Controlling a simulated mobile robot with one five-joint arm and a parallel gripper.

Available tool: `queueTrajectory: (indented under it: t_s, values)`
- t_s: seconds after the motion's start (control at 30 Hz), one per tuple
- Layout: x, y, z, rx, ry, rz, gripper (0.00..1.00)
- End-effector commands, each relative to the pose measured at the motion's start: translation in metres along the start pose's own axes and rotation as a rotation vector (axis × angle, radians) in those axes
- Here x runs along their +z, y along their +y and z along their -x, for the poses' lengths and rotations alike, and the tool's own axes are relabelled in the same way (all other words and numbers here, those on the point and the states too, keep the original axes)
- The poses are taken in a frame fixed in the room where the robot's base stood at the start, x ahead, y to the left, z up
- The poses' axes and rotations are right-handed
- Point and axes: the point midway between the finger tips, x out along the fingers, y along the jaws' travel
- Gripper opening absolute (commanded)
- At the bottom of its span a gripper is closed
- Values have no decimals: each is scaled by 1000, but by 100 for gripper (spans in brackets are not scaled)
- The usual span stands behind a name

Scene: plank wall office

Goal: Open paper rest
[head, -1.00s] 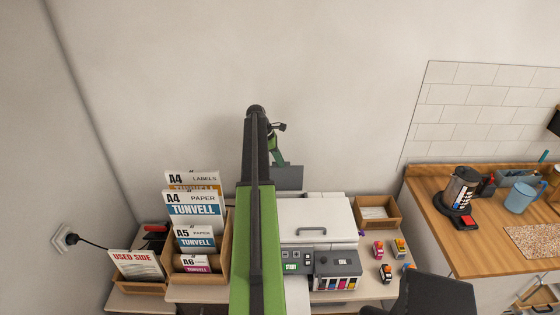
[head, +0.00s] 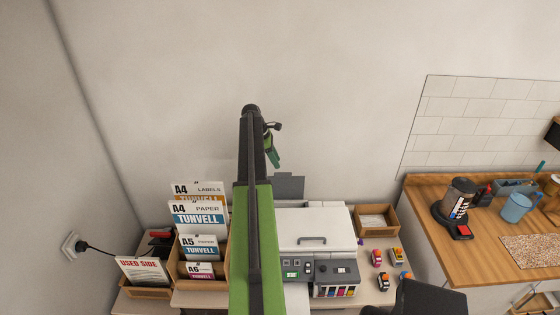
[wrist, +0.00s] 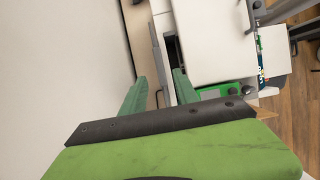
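The printer (head: 315,225) is white with a grey control panel and stands on the desk below my arm. Its paper rest (head: 289,187) is a dark grey flap standing up at the printer's back edge. In the wrist view the paper rest (wrist: 157,45) appears as a thin grey strip, seen nearly edge-on, beside a dark slot in the printer (wrist: 205,40). My gripper (head: 275,162) is above and slightly left of the flap. In the wrist view its two green fingers (wrist: 160,78) are spread, with the strip running between them; contact cannot be told.
Paper boxes (head: 198,215) stand left of the printer. A small wooden tray (head: 392,221) and several toy cars (head: 377,258) are to the right. A wooden counter (head: 455,258) with a coffee maker (head: 457,205) is farther right.

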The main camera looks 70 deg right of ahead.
Motion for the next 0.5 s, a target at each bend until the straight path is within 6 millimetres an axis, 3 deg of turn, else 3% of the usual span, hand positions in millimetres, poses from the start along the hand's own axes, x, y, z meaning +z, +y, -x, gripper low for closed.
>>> queueTrajectory:
  t_s: [0.03, 0.2, 0.5]
  values:
    - [5, 0, 24, 0, 0, 1, 36]
    - [3, 0, 51, 1, 0, 0, 36]
    - [0, 0, 51, 0, 0, -1, 36]
